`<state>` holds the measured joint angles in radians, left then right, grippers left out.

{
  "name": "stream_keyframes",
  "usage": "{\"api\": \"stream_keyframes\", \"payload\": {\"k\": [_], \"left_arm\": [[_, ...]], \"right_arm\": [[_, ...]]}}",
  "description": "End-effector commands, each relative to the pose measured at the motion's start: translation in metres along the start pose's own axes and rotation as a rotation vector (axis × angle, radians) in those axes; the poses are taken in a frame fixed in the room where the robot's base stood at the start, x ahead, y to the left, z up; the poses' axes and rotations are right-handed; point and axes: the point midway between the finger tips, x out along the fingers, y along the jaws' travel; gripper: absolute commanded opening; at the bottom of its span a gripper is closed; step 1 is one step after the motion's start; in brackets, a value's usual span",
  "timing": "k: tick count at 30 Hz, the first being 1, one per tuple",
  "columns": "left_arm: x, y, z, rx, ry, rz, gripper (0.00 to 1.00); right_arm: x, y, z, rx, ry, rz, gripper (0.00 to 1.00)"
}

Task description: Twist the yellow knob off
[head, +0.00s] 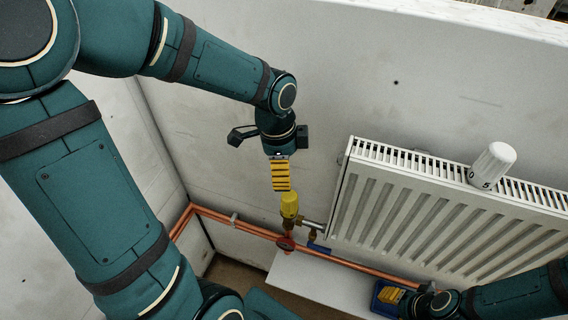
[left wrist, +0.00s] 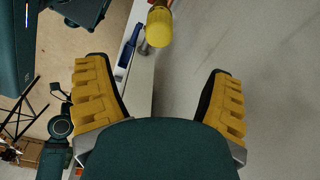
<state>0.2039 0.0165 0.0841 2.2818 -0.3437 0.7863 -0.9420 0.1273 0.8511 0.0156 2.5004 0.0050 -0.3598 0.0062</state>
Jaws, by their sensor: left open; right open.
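The yellow knob (head: 289,204) sits upright on the valve at the radiator's left end, above a brass and red fitting. My left gripper (head: 281,185) is right above it in the head view, seen edge-on. In the left wrist view, its two yellow-padded fingers (left wrist: 158,100) are wide apart. The knob (left wrist: 159,26) shows beyond them, around the middle of the gap, with nothing gripped. My right gripper (head: 390,296) is low at the right, partly hidden by its own arm, open, near a dark blue item (head: 376,304).
The white radiator (head: 430,205) stands to the right, with a white numbered thermostat head (head: 492,165) on top. Copper pipes (head: 240,225) run along the wall below. A blue-handled valve (head: 319,248) is just below the knob. A white ledge (head: 315,285) lies underneath.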

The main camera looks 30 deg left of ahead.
Motion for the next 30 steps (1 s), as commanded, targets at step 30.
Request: {"api": "stream_keyframes", "payload": {"k": [30], "left_arm": [[0.118, 0.002, 0.000, 0.089, 0.005, 0.011, 0.82]], "right_arm": [[0.035, 0.013, 0.012, -0.008, -0.022, -0.002, 0.47]]}}
